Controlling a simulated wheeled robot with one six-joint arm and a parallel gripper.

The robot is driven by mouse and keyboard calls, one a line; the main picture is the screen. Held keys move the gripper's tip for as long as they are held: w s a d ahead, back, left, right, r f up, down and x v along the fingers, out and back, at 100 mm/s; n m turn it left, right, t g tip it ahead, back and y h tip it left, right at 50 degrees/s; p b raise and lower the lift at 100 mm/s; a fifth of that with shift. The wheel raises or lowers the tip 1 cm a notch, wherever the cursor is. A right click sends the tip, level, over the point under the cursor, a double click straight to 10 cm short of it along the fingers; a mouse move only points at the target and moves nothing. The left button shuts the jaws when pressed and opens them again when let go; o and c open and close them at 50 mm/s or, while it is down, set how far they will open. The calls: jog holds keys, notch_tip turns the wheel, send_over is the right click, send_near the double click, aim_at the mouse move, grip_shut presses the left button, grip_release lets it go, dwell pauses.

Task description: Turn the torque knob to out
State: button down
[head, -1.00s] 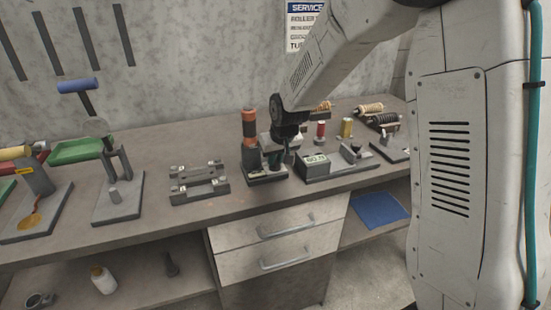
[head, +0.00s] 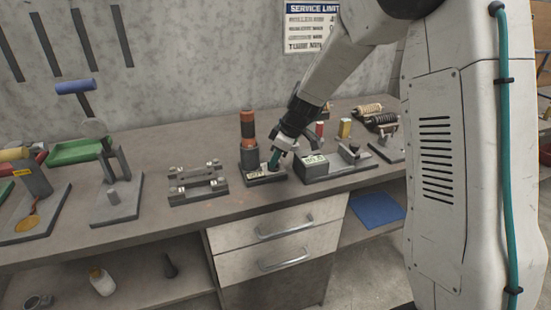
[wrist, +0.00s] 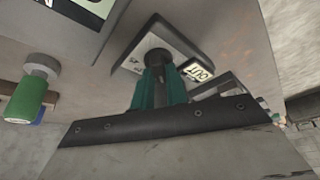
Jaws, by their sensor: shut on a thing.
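The torque knob's block (head: 266,179) sits on the bench, with an orange-and-black column (head: 248,132) at its back. A pale label lies on its front; in the wrist view a label reading OUT (wrist: 198,70) is beside the dark round knob (wrist: 158,58). My gripper (head: 274,160) points down and slightly left onto the block. In the wrist view its teal fingers (wrist: 157,90) are closed around the knob at the plate. The fingers hide much of the knob, so its pointer direction cannot be told.
A grey box with a labelled face (head: 315,166) stands close right of the block. A grey fixture (head: 198,183) stands to the left. The bench front is clear above the drawers (head: 280,240).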

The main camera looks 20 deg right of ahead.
jog(key=shift+n+g, duration=0.3)
jog(key=shift+n, duration=0.2)
jog(key=c, duration=1.4)
grip_release()
jog(key=v, duration=0.7)
jog(key=shift+d+r, duration=0.2)
jog(key=shift+r, duration=0.15)
